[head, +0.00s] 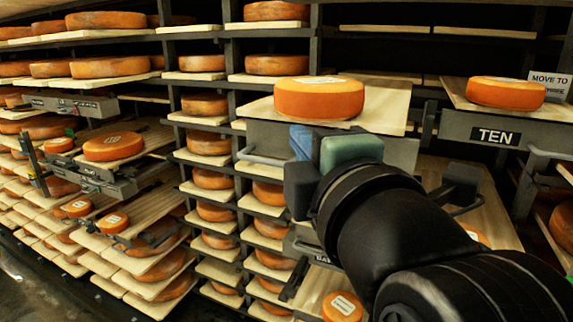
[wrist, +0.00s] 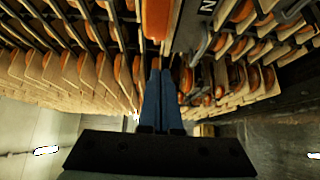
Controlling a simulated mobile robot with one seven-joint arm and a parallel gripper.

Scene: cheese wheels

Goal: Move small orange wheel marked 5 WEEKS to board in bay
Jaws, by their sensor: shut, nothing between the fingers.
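Small orange wheels with white labels lie on low boards in the head view: one at the lower left (head: 113,222), another left of it (head: 75,208), and one at the bottom centre (head: 342,306). Part of another labelled wheel (head: 476,236) shows behind my arm. The labels are too small to read, so I cannot tell which says 5 WEEKS. My gripper (head: 301,142) is raised in front of the pulled-out centre board (head: 385,105). In the wrist view its blue fingers (wrist: 161,72) are together and empty. I cannot tell which board is the bay's.
A large orange wheel (head: 319,98) sits on the centre board, close above my gripper. Another wheel (head: 505,93) sits above the TEN plate (head: 494,135), beside a partly readable MOVE TO sign (head: 549,86). Pulled-out boards and handles jut from the racks. Floor shows at the lower left.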

